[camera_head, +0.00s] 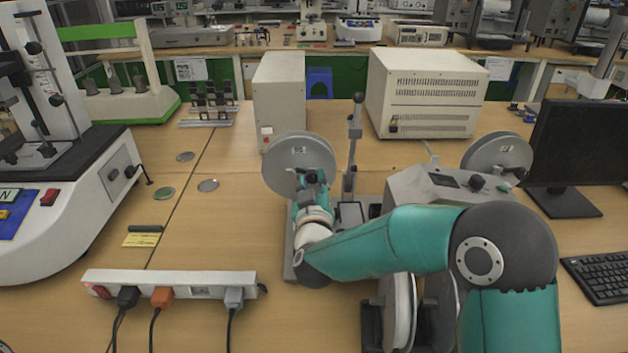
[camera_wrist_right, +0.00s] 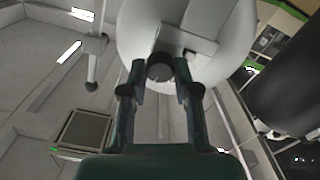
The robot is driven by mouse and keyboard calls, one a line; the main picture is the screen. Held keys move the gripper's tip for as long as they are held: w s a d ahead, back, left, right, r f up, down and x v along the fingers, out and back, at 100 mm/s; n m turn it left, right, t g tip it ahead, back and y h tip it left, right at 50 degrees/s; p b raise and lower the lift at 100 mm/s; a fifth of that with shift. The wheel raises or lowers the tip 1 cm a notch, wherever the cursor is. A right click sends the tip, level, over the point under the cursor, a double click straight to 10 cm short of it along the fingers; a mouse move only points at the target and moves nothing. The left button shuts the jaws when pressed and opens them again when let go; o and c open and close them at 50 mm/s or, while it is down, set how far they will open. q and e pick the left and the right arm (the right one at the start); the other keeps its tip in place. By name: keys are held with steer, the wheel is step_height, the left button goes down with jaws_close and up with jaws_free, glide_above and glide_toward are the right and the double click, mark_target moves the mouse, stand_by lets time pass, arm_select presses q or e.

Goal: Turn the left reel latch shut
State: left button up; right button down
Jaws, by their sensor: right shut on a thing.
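The left reel (camera_head: 285,150) is a grey disc standing upright on the bench-top machine; its face fills the top of the right wrist view (camera_wrist_right: 135,35). A reel latch with a dark round knob (camera_wrist_right: 160,66) sits at the reel's hub. My right gripper (camera_head: 312,178) is in front of the left reel. In the wrist view its two fingers (camera_wrist_right: 160,80) lie on either side of the knob and are shut on it. In the head view the gripper and arm hide the latch. My left gripper is not in view.
A second reel (camera_head: 497,152) stands to the right above a grey control box (camera_head: 425,185). A post (camera_head: 353,145) rises just right of the left reel. A power strip (camera_head: 180,284) lies at front left. A monitor (camera_head: 580,145) stands at right. Bench left of the reel is mostly clear.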

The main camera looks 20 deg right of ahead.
steer(key=shift+f+n+p, duration=0.3)
steer(key=shift+n, duration=0.9)
steer(key=shift+a, duration=0.1)
steer(key=c, duration=0.8)
jaws_free()
steer(key=shift+c, duration=0.2)
steer(key=shift+r, duration=0.1)
steer(key=v, duration=1.2)
